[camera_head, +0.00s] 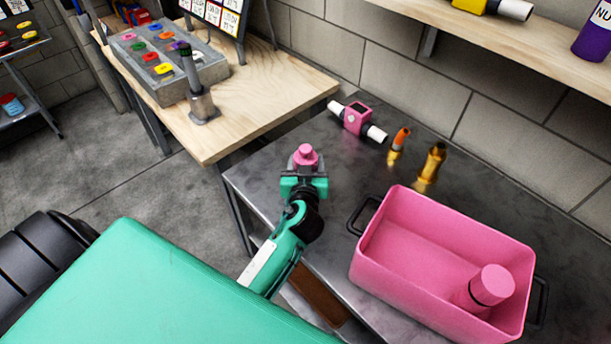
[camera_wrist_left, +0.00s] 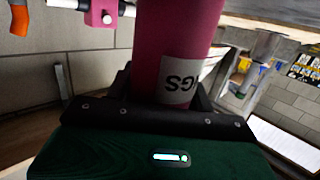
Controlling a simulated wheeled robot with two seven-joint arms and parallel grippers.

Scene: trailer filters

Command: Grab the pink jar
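A pink jar (camera_head: 306,156) with a narrower top stands up out of my left gripper (camera_head: 304,180), above the left part of the grey metal table (camera_head: 335,150). In the left wrist view the pink jar (camera_wrist_left: 178,45) fills the space between the dark fingers of my left gripper (camera_wrist_left: 160,98), which look shut on it. A white label with upside-down letters shows on its side. A second pink jar (camera_head: 490,287) with a black band sits inside the pink bin (camera_head: 395,262). My right gripper is not in view.
A pink filter part with white ends (camera_head: 358,118), an orange-tipped fitting (camera_head: 399,142) and a brass fitting (camera_head: 431,165) lie near the wall. A wooden table (camera_head: 265,95) holds a grey block with coloured knobs (camera_head: 168,62). A shelf (camera_head: 500,45) overhangs the upper right.

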